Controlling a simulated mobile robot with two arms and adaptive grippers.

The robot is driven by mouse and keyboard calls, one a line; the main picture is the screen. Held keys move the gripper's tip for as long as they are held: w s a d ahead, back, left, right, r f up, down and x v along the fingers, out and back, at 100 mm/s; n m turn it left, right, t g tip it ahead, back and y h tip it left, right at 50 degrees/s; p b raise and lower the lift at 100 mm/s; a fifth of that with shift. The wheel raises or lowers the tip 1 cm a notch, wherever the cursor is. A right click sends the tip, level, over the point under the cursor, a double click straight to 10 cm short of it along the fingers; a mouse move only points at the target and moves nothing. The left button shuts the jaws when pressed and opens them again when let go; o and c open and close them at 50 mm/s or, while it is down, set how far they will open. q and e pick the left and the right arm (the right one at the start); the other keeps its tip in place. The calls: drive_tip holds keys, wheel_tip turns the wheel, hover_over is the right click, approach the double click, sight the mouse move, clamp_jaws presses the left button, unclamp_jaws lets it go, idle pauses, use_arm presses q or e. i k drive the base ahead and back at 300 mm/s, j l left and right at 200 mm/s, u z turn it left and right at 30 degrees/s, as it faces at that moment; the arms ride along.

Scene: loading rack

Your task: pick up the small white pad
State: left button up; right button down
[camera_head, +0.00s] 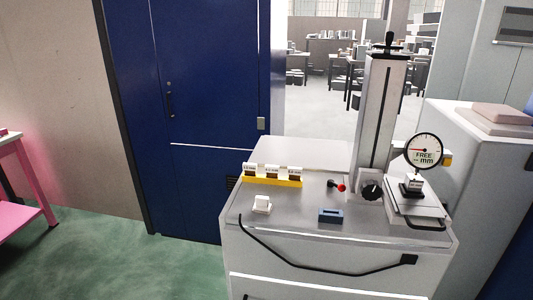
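A small white pad or block (262,204) is on the left front part of the grey bench top (300,222). It seems to be made of a thin base with a raised white piece on it; it is too small to tell more. Nothing touches it from the sides. Neither of my grippers shows in the head view.
A yellow holder (272,181) with white-labelled blocks stands behind the pad. A column stand (380,125) with a dial gauge (423,151) rises at the right. A black cable or handle (310,261) runs along the front.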

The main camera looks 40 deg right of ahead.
sight(262, 205)
drive_tip(key=z, duration=1.65)
